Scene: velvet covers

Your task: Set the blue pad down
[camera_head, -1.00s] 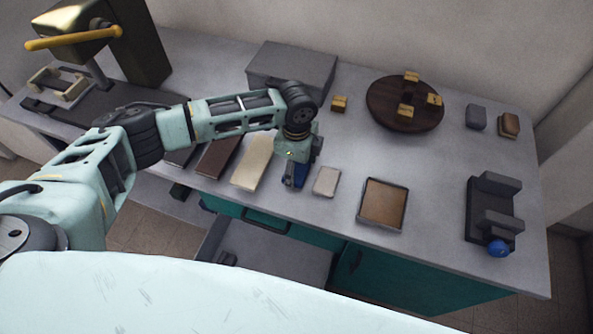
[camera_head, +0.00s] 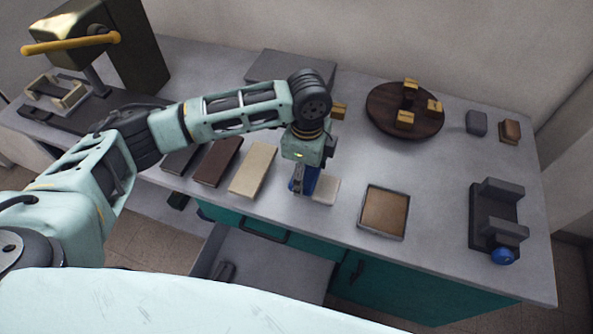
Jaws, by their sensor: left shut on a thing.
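My left gripper (camera_head: 301,188) points down near the front of the grey worktop (camera_head: 440,175). It is shut on the blue pad (camera_head: 312,179), which shows as a dark blue upright strip between the fingers. Much of the pad is hidden by the gripper. The gripper and pad overlap the left edge of a small pale pad (camera_head: 326,191) in the picture; I cannot tell whether they touch it or how high they are. My right gripper is not in view.
Cream (camera_head: 253,170) and brown (camera_head: 217,161) slabs lie to the left. A shallow brown-floored tray (camera_head: 406,215) is to the right. Behind are a round dark turntable (camera_head: 384,122) with small tan blocks and a grey box (camera_head: 290,68). A dark fixture with a blue knob (camera_head: 502,256) stands far right.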

